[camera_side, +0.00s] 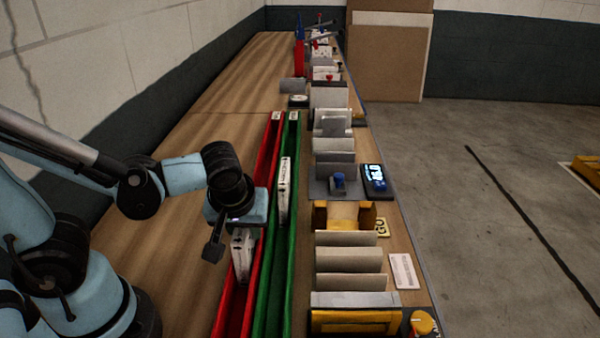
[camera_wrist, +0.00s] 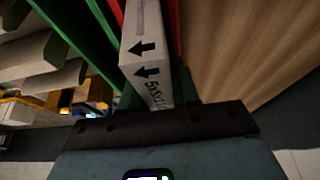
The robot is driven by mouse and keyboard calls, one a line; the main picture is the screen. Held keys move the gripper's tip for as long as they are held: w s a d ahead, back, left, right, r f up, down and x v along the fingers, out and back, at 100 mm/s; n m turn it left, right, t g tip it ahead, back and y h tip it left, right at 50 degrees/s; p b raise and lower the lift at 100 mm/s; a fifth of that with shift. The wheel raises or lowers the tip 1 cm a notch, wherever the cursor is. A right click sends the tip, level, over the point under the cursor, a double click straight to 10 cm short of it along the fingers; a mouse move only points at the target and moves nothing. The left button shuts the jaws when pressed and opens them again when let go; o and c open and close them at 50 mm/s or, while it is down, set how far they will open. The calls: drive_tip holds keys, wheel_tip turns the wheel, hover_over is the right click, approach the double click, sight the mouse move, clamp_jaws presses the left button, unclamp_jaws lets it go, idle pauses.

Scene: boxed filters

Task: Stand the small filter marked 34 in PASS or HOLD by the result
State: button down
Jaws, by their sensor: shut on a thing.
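My gripper (camera_side: 238,226) is shut on the top of a white boxed filter (camera_side: 242,258). The filter is upright, with its lower part between the walls of the red channel (camera_side: 227,308); I cannot tell whether it touches the bottom. In the wrist view the held filter (camera_wrist: 146,48) shows black arrows and printed text, and my gripper (camera_wrist: 157,98) is around its near end. No 34 is legible. Another white filter (camera_side: 284,190) stands in the green channel (camera_side: 273,300). Small white tags top both channels at the far end; their words are too small to read.
Right of the channels stand a grey fixture (camera_side: 319,186), a lit blue display (camera_side: 375,178), an orange cradle (camera_side: 320,215), a GO card (camera_side: 382,227) and several grey blocks (camera_side: 348,259). A yellow knob (camera_side: 423,322) sits at the near right. The wooden bench (camera_side: 200,125) is clear to the left.

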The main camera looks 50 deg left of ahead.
drive_tip(key=shift+f, duration=0.15)
drive_tip(key=c, duration=0.8)
unclamp_jaws()
drive_tip(key=shift+v, duration=6.05)
drive_tip(key=f+m, duration=0.1)
drive_tip(key=w+a+m+h, duration=0.1)
drive_tip(key=w+f+m+t+h, duration=0.1)
drive_tip(key=m, duration=0.1)
drive_tip(key=shift+w+a+f, duration=0.25)
drive_tip(key=shift+a+f, duration=0.05)
drive_tip(key=shift+a, duration=0.1)
drive_tip(key=w+a+m+t, duration=0.1)
drive_tip(key=w+a+f+m+t+h, duration=0.1)
drive_tip(key=m, duration=0.1)
drive_tip(key=shift+w+a+m, duration=0.15)
drive_tip(key=shift+m, duration=0.15)
drive_tip(key=shift+w+a+m+t, duration=0.4)
drive_tip(key=shift+a+m+t, duration=0.1)
drive_tip(key=shift+m, duration=0.2)
